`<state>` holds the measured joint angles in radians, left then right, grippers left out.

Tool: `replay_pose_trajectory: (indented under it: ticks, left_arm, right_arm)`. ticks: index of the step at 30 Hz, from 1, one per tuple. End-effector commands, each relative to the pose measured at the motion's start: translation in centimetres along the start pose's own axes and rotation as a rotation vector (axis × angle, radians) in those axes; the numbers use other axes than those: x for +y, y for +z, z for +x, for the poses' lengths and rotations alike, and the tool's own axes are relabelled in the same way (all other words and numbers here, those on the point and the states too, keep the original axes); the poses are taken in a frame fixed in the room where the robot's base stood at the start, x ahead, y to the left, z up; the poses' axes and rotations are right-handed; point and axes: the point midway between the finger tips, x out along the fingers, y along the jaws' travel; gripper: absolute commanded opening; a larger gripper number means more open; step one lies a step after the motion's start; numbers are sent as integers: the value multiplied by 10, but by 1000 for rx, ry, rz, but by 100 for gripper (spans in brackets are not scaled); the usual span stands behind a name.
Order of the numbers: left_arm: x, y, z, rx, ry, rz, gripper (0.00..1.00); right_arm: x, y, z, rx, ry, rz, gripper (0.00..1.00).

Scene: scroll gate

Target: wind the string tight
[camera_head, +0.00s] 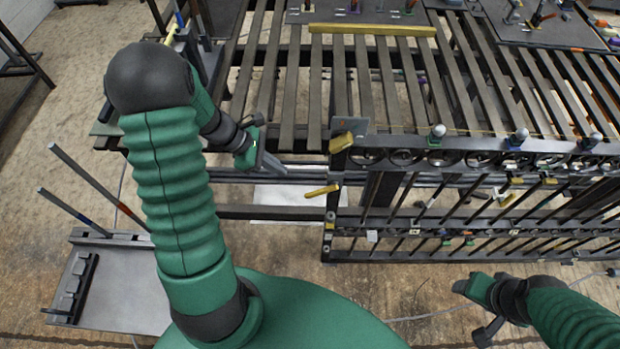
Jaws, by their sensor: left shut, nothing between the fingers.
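The gate (470,160) is a dark frame with a row of wheels along its upper beam and many thin rods below. A thin yellowish line, perhaps the string (480,132), runs along its top edge. A yellow handle (322,191) sticks out left from the gate's left end, and a yellow block (341,142) sits above it. My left gripper (272,163) is shut and empty, left of the gate's end and apart from the handle. My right gripper (468,308) is low at the right, in front of the gate; its finger opening is unclear.
A slatted table (330,90) extends behind the gate, with a yellow bar (372,29) across it and tool boards at the back. A grey platform (120,285) with two upright rods stands at the lower left. The floor in front of the gate is mostly clear.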

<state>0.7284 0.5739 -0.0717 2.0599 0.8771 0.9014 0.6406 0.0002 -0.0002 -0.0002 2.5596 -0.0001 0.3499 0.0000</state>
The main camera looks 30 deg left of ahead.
Motion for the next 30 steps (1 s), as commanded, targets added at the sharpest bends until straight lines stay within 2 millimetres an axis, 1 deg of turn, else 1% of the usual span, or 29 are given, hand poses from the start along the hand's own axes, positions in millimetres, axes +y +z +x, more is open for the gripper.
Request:
replay_pose_trajectory:
  ticks: [5, 15, 18, 21, 24, 30]
  left_arm:
    - [-1, -1, 28, 1, -7, 2, 0]
    - [-3, 0, 102, 2, -7, 6, 0]
    - [-3, 0, 120, 3, -6, 6, 0]
    - [-2, 0, 132, 3, -5, 8, 0]
    - [-1, -1, 139, 3, -4, 8, 0]
    - [-1, -1, 141, 4, -3, 9, 0]
  right_arm:
    - [0, 1, 1, -1, 0, 0, 58]
    - [0, -1, -4, -1, 0, -1, 58]
    - [0, -1, -7, -1, 0, 0, 58]
    - [0, -2, -9, -1, 0, 0, 58]
    - [0, -2, -9, -1, 0, 0, 58]
    - [0, -2, -9, -1, 0, 0, 58]
